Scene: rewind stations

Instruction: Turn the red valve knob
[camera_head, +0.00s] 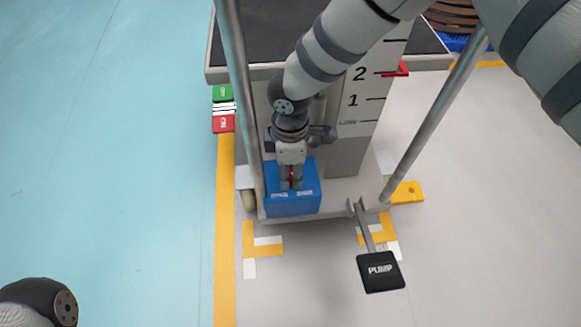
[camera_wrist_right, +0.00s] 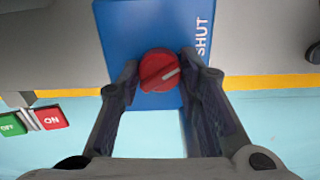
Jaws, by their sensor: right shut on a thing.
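The red valve knob (camera_wrist_right: 158,68) is round with a pale pointer line, on the face of a blue box (camera_wrist_right: 118,28). In the right wrist view the line points right and slightly up, toward the printed word SHUT. My right gripper (camera_wrist_right: 160,72) has one finger on each side of the knob and is shut on it. In the head view the right gripper (camera_head: 291,185) reaches down onto the top of the blue box (camera_head: 292,208), and only a little red of the knob shows between its fingers.
The box sits on a grey cart base between metal posts (camera_head: 425,115). A black PUMP pedal (camera_head: 381,271) stands in front. A level scale (camera_head: 358,100) rises behind. Green and red blocks (camera_head: 223,123) are at the left.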

